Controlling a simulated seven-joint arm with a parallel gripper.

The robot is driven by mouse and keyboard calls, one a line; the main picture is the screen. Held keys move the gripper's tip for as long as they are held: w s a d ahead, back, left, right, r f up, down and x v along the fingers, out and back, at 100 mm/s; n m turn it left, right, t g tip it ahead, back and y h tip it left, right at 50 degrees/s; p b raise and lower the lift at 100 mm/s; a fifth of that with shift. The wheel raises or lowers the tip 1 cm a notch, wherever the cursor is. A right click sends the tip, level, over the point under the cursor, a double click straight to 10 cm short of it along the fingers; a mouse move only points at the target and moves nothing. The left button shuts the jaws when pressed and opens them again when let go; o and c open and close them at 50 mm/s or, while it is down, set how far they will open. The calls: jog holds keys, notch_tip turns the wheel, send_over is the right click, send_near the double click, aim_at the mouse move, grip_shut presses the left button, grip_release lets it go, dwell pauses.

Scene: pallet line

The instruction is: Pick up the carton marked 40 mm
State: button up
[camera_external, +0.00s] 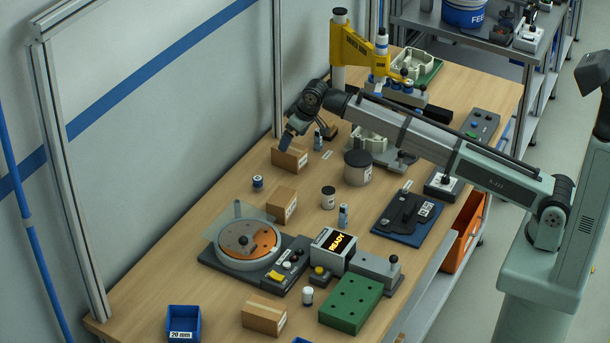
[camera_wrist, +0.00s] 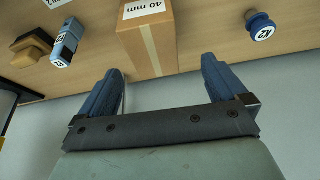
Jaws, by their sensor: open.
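The carton marked 40 mm (camera_wrist: 148,45) is a brown box with a pale tape strip and a white label, at the top centre of the wrist view. In the external view this appears to be the carton (camera_external: 290,158) toward the back left of the bench. My gripper (camera_wrist: 162,68) has two blue fingers spread apart, with nothing clamped between them. The carton's near end shows between the fingertips, with gaps on both sides. In the external view my gripper (camera_external: 287,141) is at the carton's upper left; I cannot tell if it touches.
A blue-and-white bottle (camera_wrist: 67,42) stands left of the carton, and a blue knobbed piece marked K2 (camera_wrist: 260,25) right of it. Other cartons (camera_external: 282,203) (camera_external: 264,315) stand nearer the front. A grey canister (camera_external: 357,168) is to the right. The wall is close on the left.

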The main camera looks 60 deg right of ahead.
aim_at(291, 147)
jog(key=x, duration=0.3)
jog(key=shift+f, duration=0.2)
jog(key=shift+d+x, duration=0.2)
jog(key=shift+x, duration=0.95)
jog(key=shift+d+x, duration=0.2)
jog(key=shift+x, duration=0.9)
jog(key=shift+f, duration=0.45)
jog(key=shift+f, duration=0.2)
jog(key=shift+c, duration=0.4)
jog(key=c, duration=1.4)
